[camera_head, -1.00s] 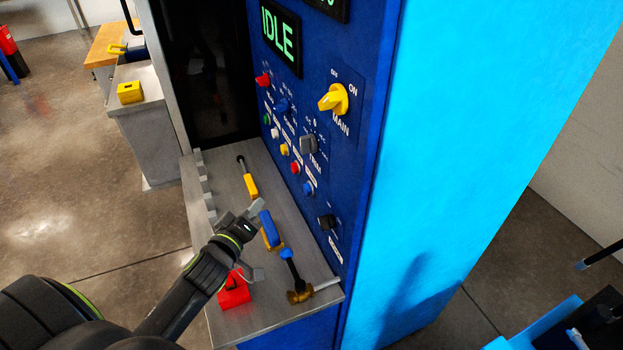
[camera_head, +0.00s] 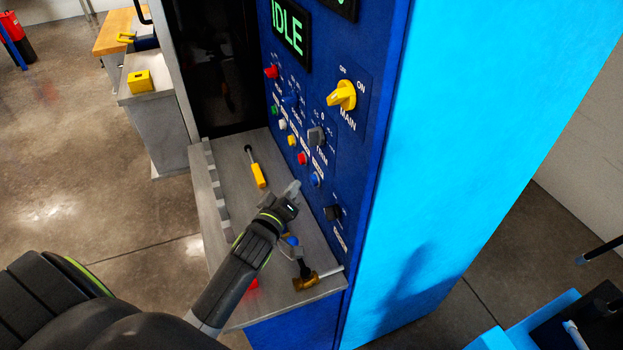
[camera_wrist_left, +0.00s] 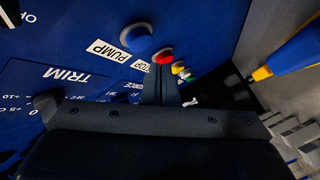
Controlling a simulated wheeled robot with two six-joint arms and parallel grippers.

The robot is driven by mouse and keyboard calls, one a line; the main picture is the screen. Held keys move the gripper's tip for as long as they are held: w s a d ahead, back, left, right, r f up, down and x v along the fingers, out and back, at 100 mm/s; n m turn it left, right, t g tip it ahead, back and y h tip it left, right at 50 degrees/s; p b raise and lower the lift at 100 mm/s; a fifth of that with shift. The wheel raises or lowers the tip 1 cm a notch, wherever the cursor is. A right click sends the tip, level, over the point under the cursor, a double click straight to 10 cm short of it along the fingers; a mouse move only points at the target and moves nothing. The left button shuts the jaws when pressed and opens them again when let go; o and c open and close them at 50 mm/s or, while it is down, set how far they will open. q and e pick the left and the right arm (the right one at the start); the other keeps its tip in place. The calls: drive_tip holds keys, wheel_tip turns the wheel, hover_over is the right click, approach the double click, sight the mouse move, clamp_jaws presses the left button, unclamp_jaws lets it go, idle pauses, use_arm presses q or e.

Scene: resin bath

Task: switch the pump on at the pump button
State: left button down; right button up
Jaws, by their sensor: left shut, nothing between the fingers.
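The pump button is a round blue button (camera_head: 315,180) at the lower end of the button row on the blue panel (camera_head: 365,190). In the left wrist view, the blue button (camera_wrist_left: 137,38) sits beside the PUMP label (camera_wrist_left: 108,50). My left gripper (camera_head: 293,190) is shut and empty, a little left of and below the button in the head view. Its closed fingers (camera_wrist_left: 160,86) point toward the button row, just below the red button (camera_wrist_left: 162,57) in the wrist view. I see no clear contact with the panel. My right gripper is out of view.
The yellow MAIN knob (camera_head: 342,95), grey TRIM knob (camera_head: 316,136) and a black knob (camera_head: 332,212) are close by. A metal shelf (camera_head: 232,180) below holds a yellow-handled tool (camera_head: 258,175) and a brass-headed hammer (camera_head: 306,281). The display (camera_head: 289,32) reads IDLE.

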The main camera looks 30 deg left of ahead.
use_arm(q)
drive_tip(key=shift+w+d, duration=0.4)
idle(1.9)
drive_tip(key=shift+w+d, duration=0.25)
drive_tip(key=shift+w, duration=0.1)
drive_tip(key=shift+w+d, duration=0.35)
drive_tip(key=shift+w, duration=0.05)
idle(0.8)
drive_tip(key=shift+s+a, duration=0.1)
drive_tip(key=shift+s, duration=0.05)
drive_tip(key=shift+s+a, duration=0.5)
drive_tip(key=shift+s, duration=0.1)
drive_tip(key=shift+a, duration=0.1)
drive_tip(key=shift+s+a+b, duration=0.25)
drive_tip(key=shift+s+a, duration=0.55)
drive_tip(key=shift+s, duration=0.15)
drive_tip(key=shift+s+a+b, duration=0.2)
drive_tip(key=shift+s+a, duration=0.55)
drive_tip(key=shift+s, duration=0.2)
